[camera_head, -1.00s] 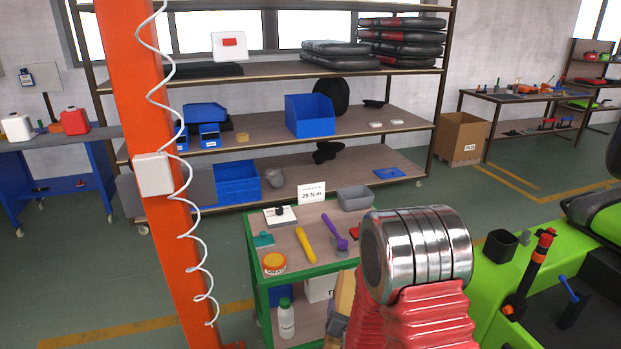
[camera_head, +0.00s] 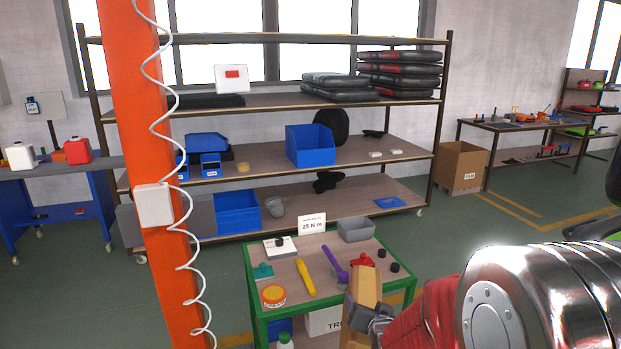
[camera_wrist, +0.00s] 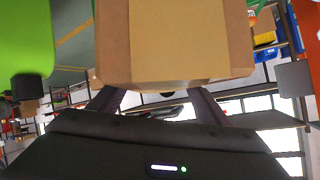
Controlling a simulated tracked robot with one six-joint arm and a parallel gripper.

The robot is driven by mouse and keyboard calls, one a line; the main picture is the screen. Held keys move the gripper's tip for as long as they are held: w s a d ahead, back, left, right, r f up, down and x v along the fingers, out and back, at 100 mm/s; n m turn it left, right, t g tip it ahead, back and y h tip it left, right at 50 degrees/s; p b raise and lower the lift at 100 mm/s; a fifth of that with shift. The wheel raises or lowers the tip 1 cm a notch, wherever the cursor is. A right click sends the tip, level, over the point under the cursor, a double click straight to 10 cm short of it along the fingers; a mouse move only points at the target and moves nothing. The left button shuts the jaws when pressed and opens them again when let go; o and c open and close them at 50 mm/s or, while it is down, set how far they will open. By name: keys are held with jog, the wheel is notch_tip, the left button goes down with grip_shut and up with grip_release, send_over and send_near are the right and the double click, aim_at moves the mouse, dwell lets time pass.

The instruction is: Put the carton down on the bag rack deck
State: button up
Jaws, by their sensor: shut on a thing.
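The carton (camera_head: 363,290) is a plain tan cardboard box, partly hidden by my gripper and arm in the head view. It fills the upper middle of the wrist view (camera_wrist: 175,40). My gripper (camera_head: 372,325) is shut on it, with the dark fingers (camera_wrist: 155,93) at the carton's near side in the wrist view. The carton is in front of the right part of the green-framed trolley in the head view; I cannot tell its height. I cannot make out the bag rack deck. A bright green surface (camera_wrist: 25,38) shows left of the carton in the wrist view, apart from it.
The green trolley (camera_head: 252,285) holds tools, a grey bin (camera_head: 356,230) and a torque sign. An orange post (camera_head: 150,110) with a coiled cable stands left. Shelving (camera_head: 290,100) lines the back. Open floor (camera_head: 460,225) lies between trolley and back right.

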jog(key=shift+w+d+r, duration=0.1)
jog(key=shift+d+r, duration=0.15)
jog(key=shift+r, duration=0.35)
jog(key=shift+w+d+r, duration=0.1)
jog(key=shift+d+r, duration=0.15)
jog(key=shift+r, duration=0.35)
jog(key=shift+d, duration=0.1)
jog(key=shift+f, duration=0.1)
jog(key=s+f, duration=0.5)
jog(key=f, duration=0.1)
jog(key=shift+s+f, duration=0.1)
